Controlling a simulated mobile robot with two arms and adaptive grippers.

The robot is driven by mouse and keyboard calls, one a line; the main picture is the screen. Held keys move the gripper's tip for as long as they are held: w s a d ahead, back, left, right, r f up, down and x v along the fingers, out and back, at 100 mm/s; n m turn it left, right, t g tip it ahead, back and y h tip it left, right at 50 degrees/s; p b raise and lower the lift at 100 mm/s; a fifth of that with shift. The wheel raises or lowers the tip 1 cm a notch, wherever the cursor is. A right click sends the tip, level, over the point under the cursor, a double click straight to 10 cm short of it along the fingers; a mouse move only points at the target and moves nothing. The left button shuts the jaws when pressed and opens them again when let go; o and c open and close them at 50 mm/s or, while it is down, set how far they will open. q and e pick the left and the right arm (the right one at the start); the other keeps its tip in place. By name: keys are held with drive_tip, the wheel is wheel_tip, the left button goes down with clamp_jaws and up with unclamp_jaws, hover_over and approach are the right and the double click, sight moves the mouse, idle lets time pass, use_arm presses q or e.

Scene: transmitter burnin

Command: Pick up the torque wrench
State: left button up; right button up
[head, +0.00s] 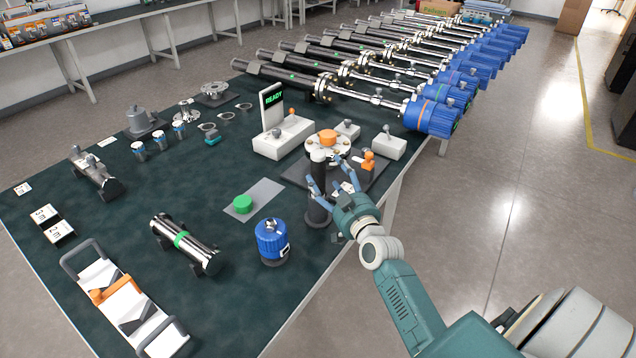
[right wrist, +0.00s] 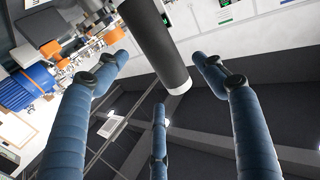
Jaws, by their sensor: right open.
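No item in view is plainly recognizable as the torque wrench. A dark upright cylinder (head: 317,207), which may be its handle, stands at the table's right edge. In the right wrist view a black cylinder with a pale end ring (right wrist: 160,45) reaches between the fingers. My right gripper (head: 331,172) is open, its blue fingers spread around or beside the dark cylinder; contact is not clear. The same fingers show apart in the wrist view (right wrist: 160,65). Behind the cylinder is a silver flange with an orange cap (head: 328,136). My left gripper is not in view.
A white station with a READY display (head: 272,107) stands behind the gripper. An orange-topped piece (head: 368,160) is close on its right. Several long blue-ended assemblies fill the back.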

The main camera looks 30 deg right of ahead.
sight(324, 171)
drive_tip(key=shift+w+d+f, duration=0.1)
drive_tip(key=shift+w+d, duration=0.05)
drive_tip(key=shift+w, duration=0.75)
drive_tip(key=shift+w+d+f, duration=0.15)
drive_tip(key=shift+w, duration=0.75)
drive_tip(key=shift+w+d+f, duration=0.1)
drive_tip(key=shift+w+d, duration=0.05)
drive_tip(key=shift+w, duration=0.75)
drive_tip(key=shift+s+r, duration=0.1)
drive_tip(key=shift+c, duration=0.7)
drive_tip(key=c, duration=1.2)
drive_tip(key=shift+r, duration=0.15)
